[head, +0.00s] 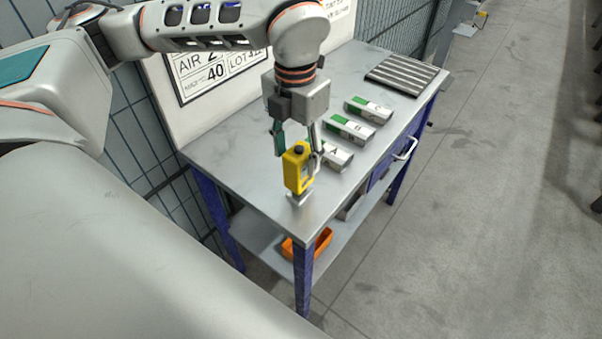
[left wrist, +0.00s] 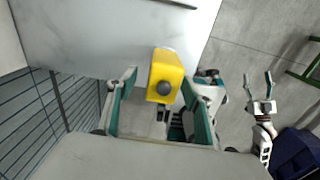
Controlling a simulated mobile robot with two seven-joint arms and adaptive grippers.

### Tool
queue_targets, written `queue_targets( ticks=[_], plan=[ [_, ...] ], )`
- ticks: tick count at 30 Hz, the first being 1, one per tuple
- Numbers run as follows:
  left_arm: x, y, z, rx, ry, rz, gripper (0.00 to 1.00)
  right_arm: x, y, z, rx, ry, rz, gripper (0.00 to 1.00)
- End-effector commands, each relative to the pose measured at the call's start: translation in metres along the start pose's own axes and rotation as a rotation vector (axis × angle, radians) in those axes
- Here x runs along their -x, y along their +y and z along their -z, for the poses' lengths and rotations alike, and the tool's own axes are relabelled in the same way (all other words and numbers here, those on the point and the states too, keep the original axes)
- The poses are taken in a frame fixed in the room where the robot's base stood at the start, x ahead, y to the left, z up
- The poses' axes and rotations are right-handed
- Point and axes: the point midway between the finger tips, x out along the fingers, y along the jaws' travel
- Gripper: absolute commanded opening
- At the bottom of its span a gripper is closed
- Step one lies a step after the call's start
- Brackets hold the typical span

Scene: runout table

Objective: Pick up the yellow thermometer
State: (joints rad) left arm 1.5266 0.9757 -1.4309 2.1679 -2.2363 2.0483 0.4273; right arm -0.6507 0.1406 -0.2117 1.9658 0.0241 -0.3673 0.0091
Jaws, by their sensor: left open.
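The yellow thermometer (head: 297,172), with a dark knob on top, is upright near the front corner of the metal table, above a small silvery base (head: 299,198). My left gripper (head: 298,148) is pointed down over it, open, one finger on each side. In the left wrist view the yellow thermometer (left wrist: 166,74) is between the spread fingers of my left gripper (left wrist: 160,85); I cannot tell whether they touch it. My right gripper (left wrist: 258,77) shows only in the left wrist view, away from the table, its fingers apart and empty.
White-and-green blocks marked A (head: 337,157), B (head: 349,131) and C (head: 368,108) stand in a row behind the thermometer. A ribbed rack (head: 401,75) is at the far end. An orange bin (head: 307,246) is on the lower shelf. A sign board (head: 215,75) stands along the left edge.

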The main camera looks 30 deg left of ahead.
Motion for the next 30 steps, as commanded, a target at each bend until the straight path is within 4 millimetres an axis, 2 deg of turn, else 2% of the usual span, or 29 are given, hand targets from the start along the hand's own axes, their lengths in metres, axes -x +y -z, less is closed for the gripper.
queue_targets(
  ticks=[3,10,20,24,25,30],
  plan=[
    [-0.013,-0.002,-0.001,-0.002,0.003,0.0,0.51,0.002,-0.003,-0.006,-0.001,-0.013,0.004,0.6],
    [-0.045,-0.004,-0.004,-0.001,0.002,0.0,0.51,0.001,-0.002,-0.004,0.0,-0.01,0.003,0.6],
    [-0.051,-0.004,-0.004,-0.001,-0.001,0.001,0.51,0.0,0.0,0.004,0.001,0.004,0.0,0.6],
    [-0.051,-0.004,-0.004,-0.001,-0.001,0.001,0.14,0.0,0.001,0.005,0.001,0.005,0.0,0.6],
    [-0.051,-0.004,-0.004,-0.001,-0.001,0.001,0.09,0.0,0.001,0.005,0.001,0.005,0.0,0.6],
    [-0.051,-0.004,-0.004,-0.001,-0.002,0.001,0.09,0.0,0.001,0.004,0.0,0.005,0.0,0.6]
  ],
)
